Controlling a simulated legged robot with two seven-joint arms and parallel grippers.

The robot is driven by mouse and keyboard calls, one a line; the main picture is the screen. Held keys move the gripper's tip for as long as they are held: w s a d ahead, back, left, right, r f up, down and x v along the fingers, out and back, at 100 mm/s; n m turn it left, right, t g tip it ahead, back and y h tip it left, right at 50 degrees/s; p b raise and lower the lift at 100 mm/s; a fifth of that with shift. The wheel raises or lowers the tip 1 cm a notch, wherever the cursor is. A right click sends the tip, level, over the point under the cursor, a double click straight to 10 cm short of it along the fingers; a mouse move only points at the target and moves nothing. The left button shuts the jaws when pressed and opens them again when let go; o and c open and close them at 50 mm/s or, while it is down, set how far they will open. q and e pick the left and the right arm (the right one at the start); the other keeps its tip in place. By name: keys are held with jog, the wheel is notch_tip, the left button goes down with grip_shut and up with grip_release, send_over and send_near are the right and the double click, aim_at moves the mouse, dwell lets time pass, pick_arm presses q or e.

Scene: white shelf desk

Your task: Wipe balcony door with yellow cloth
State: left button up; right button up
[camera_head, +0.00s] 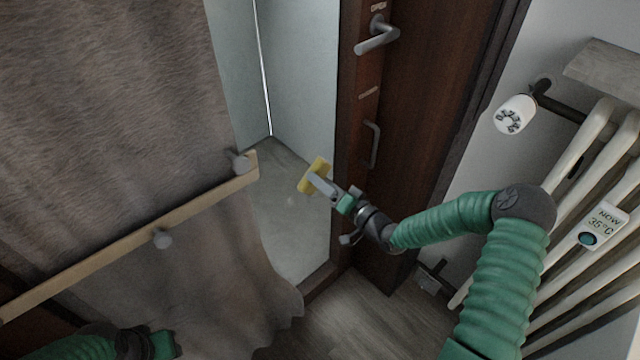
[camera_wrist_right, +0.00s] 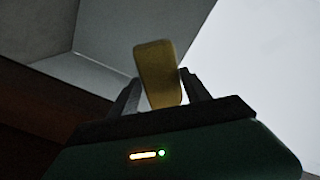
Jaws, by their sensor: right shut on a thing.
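The yellow cloth (camera_head: 313,175) is a small block-like piece in front of the glass of the balcony door (camera_head: 300,100). My right gripper (camera_head: 318,180) is shut on it. The right wrist view shows the cloth (camera_wrist_right: 157,75) standing up between the two fingers of the right gripper (camera_wrist_right: 160,90). I cannot tell whether the cloth touches the glass. The door has a dark brown wooden frame with a metal handle (camera_head: 377,38). My left arm shows at the bottom left edge; a dark part of the left gripper (camera_head: 135,343) is there, its fingers not clear.
A grey-brown curtain (camera_head: 110,90) covers the left side. A wooden rail with pegs (camera_head: 200,201) crosses it. A white radiator (camera_head: 600,190) with a valve knob (camera_head: 515,114) and a temperature display (camera_head: 603,226) stands at the right. Wooden floor (camera_head: 370,320) shows below the door.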

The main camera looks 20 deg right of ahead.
jog(key=shift+s, duration=0.1)
jog(key=shift+p+v, duration=0.9)
jog(key=shift+v, duration=2.05)
jog(key=v, duration=0.3)
jog(key=shift+r+p, duration=0.1)
jog(key=shift+p, duration=0.3)
